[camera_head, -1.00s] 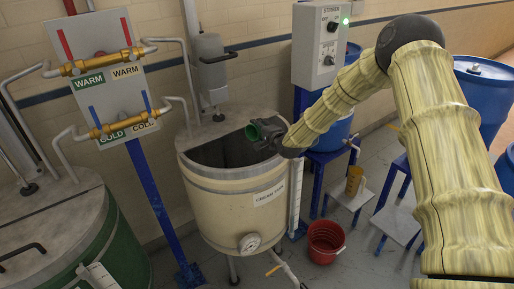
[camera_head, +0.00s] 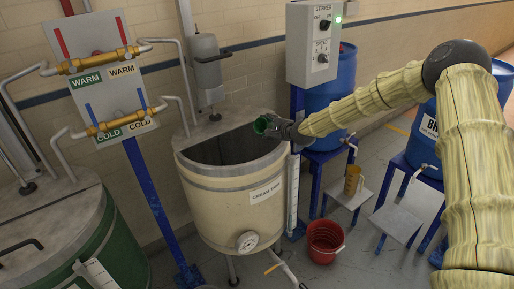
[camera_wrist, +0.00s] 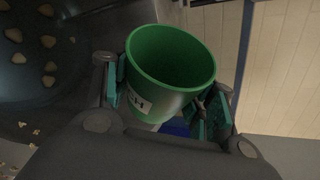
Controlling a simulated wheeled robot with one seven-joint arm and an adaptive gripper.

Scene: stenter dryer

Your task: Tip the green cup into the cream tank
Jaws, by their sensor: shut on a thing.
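The green cup (camera_head: 262,125) is held over the right part of the cream tank's opening, near its back rim. Its mouth faces left in the head view, so it looks tipped well over. In the wrist view the cup (camera_wrist: 170,65) shows a bare green inside and a partly hidden white label. My gripper (camera_head: 276,127) is shut on the cup, with its fingers on both sides of it (camera_wrist: 165,95). The cream tank (camera_head: 225,205) has a half-open top, a dark inside and a label on its front.
A grey mixer (camera_head: 207,65) stands on the tank's covered back half. A red bucket (camera_head: 325,240) and a yellow jug (camera_head: 353,181) are at right. Pale lumps (camera_wrist: 48,42) show on a dark surface in the wrist view.

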